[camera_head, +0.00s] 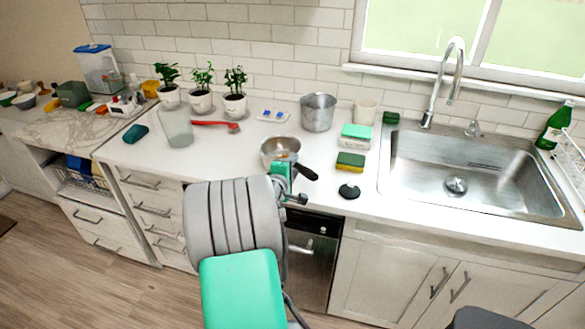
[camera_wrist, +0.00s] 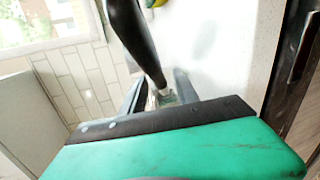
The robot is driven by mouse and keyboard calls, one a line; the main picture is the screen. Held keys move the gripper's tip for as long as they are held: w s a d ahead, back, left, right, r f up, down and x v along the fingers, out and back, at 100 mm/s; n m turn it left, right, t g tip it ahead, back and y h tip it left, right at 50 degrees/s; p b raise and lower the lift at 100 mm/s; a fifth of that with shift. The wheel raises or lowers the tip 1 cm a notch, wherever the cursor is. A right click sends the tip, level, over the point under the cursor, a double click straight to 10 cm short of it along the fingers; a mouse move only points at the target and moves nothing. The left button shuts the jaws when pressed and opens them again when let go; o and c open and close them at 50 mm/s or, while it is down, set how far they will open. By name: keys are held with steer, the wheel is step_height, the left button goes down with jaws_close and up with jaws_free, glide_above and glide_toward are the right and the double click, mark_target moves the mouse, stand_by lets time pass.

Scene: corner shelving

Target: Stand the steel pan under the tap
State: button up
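The steel pan (camera_head: 268,147) is at the counter's middle, near the front edge, its black handle (camera_head: 306,172) pointing right and forward. My gripper (camera_head: 290,184) is at the handle, partly hidden by my arm in the head view. In the wrist view, the black handle (camera_wrist: 137,40) runs down between my two fingers (camera_wrist: 160,92), which stand apart with a gap beside it. The pan's bowl is out of the wrist view. The tap (camera_head: 449,75) arches over the back of the sink (camera_head: 455,184), well to the right of the pan.
A black disc (camera_head: 349,191) lies near the front edge. A clear glass (camera_head: 178,127) and red brush (camera_head: 215,125) are left. The sink basin looks empty.

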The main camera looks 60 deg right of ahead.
steer(key=v, duration=1.2)
steer(key=w+a+f+m+t+y, duration=0.15)
steer(key=w+a+y, duration=0.25)
steer(key=w+a, duration=0.45)
steer(key=w+a+m+t+y, duration=0.2)
steer(key=w+a+y, duration=0.25)
steer(key=a, duration=0.75)
steer(key=s+a+g+y, duration=0.1)
steer(key=s+a+y, duration=0.1)
steer(key=a, duration=0.9)
steer(key=s+a+r+n+y, duration=0.1)
steer(key=a+y, duration=0.3)
steer(key=a, duration=0.7)
steer(key=shift+s+a+r+g+b, duration=0.3)
steer(key=shift+s+a+g+b, duration=0.05)
steer(key=shift+s+a+b, duration=0.05)
steer(key=shift+y, duration=0.25)
